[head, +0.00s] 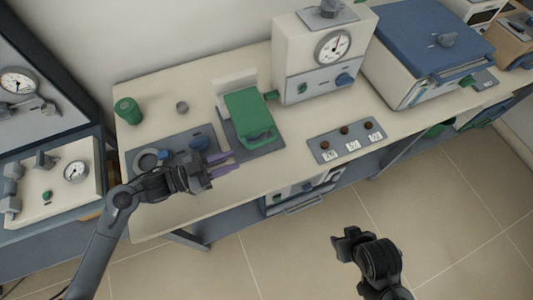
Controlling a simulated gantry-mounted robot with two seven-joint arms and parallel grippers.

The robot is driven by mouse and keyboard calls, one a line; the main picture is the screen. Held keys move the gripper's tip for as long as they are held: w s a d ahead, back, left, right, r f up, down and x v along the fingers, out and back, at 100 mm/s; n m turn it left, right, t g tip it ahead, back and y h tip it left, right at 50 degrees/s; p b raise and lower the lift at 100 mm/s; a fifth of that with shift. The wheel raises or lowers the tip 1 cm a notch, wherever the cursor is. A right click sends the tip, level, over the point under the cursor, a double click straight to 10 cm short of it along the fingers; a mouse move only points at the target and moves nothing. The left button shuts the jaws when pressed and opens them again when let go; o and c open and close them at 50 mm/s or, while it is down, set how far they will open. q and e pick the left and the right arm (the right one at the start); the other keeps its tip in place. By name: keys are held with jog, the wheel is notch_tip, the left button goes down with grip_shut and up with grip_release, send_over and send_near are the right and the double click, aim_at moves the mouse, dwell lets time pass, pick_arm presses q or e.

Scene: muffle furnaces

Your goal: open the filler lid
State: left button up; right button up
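A green lid-like cover (248,113) with a loop handle (261,136) at its front sits on a grey base plate (236,144) on the bench. It appears closed; I cannot tell for certain that it is the filler lid. My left gripper (224,164) is just in front and left of this base, with its purple fingertips apart and nothing between them. It points right, close to the handle but apart from it. My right gripper (348,244) is low over the floor, away from the bench; its fingers do not show clearly.
A white gauge box (296,58) and a blue-lidded box (425,40) stand to the right. A grey panel with knobs (346,141) lies near the front edge. A green cup (128,110) and a grey plate with a ring (150,160) are at left.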

aim_at(261, 142)
pick_arm(q)
jog(key=shift+m, duration=0.4)
jog(key=b+x, duration=0.1)
jog(key=x, duration=0.2)
jog(key=w+b+x, duration=0.1)
jog(key=b+x, duration=0.1)
jog(key=x, duration=0.2)
jog(key=w+f+b+x, duration=0.1)
jog(key=x, duration=0.3)
jog(key=shift+a, duration=0.4)
pick_arm(e)
notch_tip(261, 142, down, 6)
pick_arm(q)
grip_shut()
jog(key=shift+r, duration=0.1)
